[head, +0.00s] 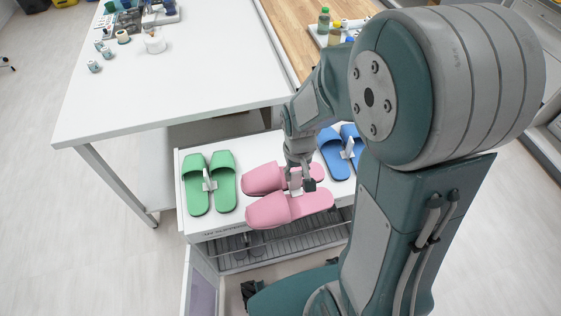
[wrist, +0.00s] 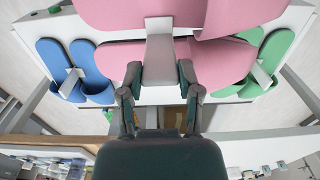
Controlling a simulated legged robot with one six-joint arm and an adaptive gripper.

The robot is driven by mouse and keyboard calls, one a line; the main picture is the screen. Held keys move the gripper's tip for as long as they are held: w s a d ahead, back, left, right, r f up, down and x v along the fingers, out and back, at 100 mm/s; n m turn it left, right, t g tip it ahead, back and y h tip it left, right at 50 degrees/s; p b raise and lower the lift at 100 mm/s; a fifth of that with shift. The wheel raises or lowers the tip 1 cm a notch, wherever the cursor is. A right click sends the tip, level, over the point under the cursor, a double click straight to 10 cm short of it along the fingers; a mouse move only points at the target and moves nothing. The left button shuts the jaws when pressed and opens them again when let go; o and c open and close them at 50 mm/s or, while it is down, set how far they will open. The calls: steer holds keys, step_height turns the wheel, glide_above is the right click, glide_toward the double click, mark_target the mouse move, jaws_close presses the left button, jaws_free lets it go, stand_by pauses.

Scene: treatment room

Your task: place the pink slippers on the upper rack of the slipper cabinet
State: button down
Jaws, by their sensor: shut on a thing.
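The pink slippers (head: 290,209) are a pair lying side by side across the slipper cabinet (head: 239,223) in the head view. They also fill the top of the wrist view (wrist: 220,62). A pale clip (wrist: 159,57) joins them in the middle. My gripper (head: 300,184) is over the pair from above, and its fingers (wrist: 160,78) are shut on this clip. The cabinet is white, with a flat top and a wire rack (head: 285,247) below it. I cannot tell whether the slippers touch the top or hang just above it.
Green slippers (head: 209,184) stand on the cabinet top to the left, and blue slippers (head: 334,154) to the right, partly behind my arm. A white table (head: 190,85) stands behind, beside a wooden counter (head: 290,25) with a tray of bottles.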

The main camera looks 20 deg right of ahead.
steer(key=w+f, duration=0.1)
steer(key=w, duration=0.1)
steer(key=w+f, duration=0.1)
steer(key=w, duration=0.1)
steer(key=w+f, duration=0.1)
steer(key=w, duration=0.1)
steer(key=shift+w+a, duration=0.1)
steer(key=shift+w, duration=0.25)
steer(key=shift+w+f, duration=0.8)
steer(key=shift+f, duration=0.7)
steer(key=shift+w+f, duration=0.85)
steer(key=shift+f, duration=0.6)
steer(key=shift+w+f, duration=0.8)
steer(key=shift+f, duration=0.7)
steer(key=shift+c, duration=1.5)
jaws_free()
